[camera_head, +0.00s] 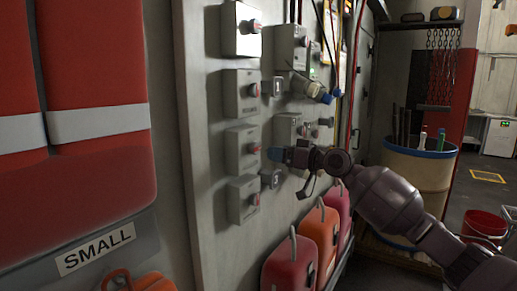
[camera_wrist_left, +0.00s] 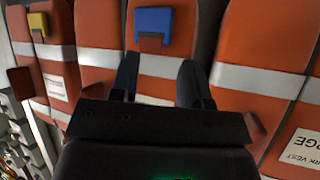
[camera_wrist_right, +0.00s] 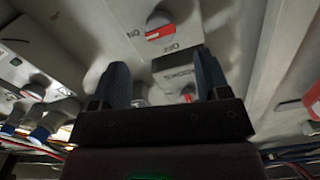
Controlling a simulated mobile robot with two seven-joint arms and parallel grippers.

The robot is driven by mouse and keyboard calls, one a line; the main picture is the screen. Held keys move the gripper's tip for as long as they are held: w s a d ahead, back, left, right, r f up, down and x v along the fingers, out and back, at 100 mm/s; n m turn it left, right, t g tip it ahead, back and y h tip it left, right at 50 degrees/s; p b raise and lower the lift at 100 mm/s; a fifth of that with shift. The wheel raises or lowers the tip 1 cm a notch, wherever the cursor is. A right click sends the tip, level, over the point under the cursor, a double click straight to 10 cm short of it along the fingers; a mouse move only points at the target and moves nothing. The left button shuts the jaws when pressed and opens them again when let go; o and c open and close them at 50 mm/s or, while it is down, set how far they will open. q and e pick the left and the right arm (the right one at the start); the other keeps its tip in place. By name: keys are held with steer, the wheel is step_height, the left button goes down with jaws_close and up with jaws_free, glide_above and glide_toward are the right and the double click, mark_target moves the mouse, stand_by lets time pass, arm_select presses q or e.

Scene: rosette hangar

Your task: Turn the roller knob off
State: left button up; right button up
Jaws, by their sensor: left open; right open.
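My right gripper (camera_head: 280,155) is in front of the grey wall panel, beside a grey switch box (camera_head: 241,150) with a red-faced knob (camera_head: 254,148), third from the top in the left column. In the right wrist view the open fingers (camera_wrist_right: 165,85) stand either side of a knob with a red part (camera_wrist_right: 187,93), with a label next to it. I cannot tell whether they touch it. Another red-and-white knob (camera_wrist_right: 160,26) has OFF lettering beside it. I cannot read for sure which knob is the roller knob. My left gripper (camera_wrist_left: 160,85) is open and empty.
More switch boxes (camera_head: 242,30) fill the panel, with cables at right. Orange vests with white bands (camera_wrist_left: 265,80) hang before my left gripper. Red and orange cases (camera_head: 285,263) stand below. A barrel (camera_head: 420,175) and a red bucket (camera_head: 485,225) stand right.

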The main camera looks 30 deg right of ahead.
mark_target(258, 149)
steer(key=p+x, duration=0.1)
steer(key=x, duration=0.6)
steer(key=shift+w+a, duration=0.2)
steer(key=shift+w, duration=0.2)
steer(key=shift+c, duration=0.4)
